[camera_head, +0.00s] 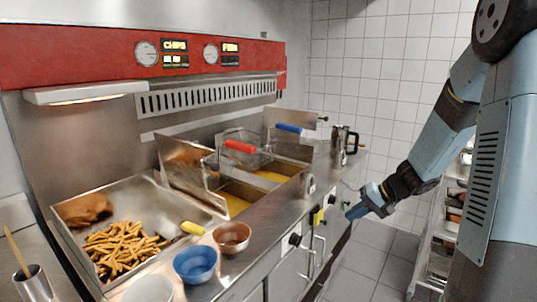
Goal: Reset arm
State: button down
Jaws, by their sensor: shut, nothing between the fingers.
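My arm (447,122) comes in from the upper right and reaches down and left. My gripper (356,211) is at its end, in front of the fryer counter's front edge and over the floor gap. It is shut and holds nothing. The fingertips are small in this view. The gripper looks apart from the counter front, though the exact distance is hard to tell.
The fryer has a red-handled basket (240,147) and a blue-handled basket (289,128). Fries (122,248) lie in a steel tray at left. A blue bowl (195,264) and copper bowl (232,237) stand near the counter edge. Shelves (444,240) stand at right; floor (372,262) between is clear.

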jog(key=s+a+r+n+t+h, duration=0.1)
jog(key=s+r+h, duration=0.3)
jog(key=s+r, duration=0.5)
jog(key=s+a+r+n+t+h, duration=0.1)
jog(key=s+r+h, duration=0.3)
jog(key=s+r, duration=0.5)
jog(key=s, duration=0.7)
jog(key=shift+n, duration=0.4)
jog(key=c, duration=1.8)
grip_release()
jog(key=shift+r, duration=0.1)
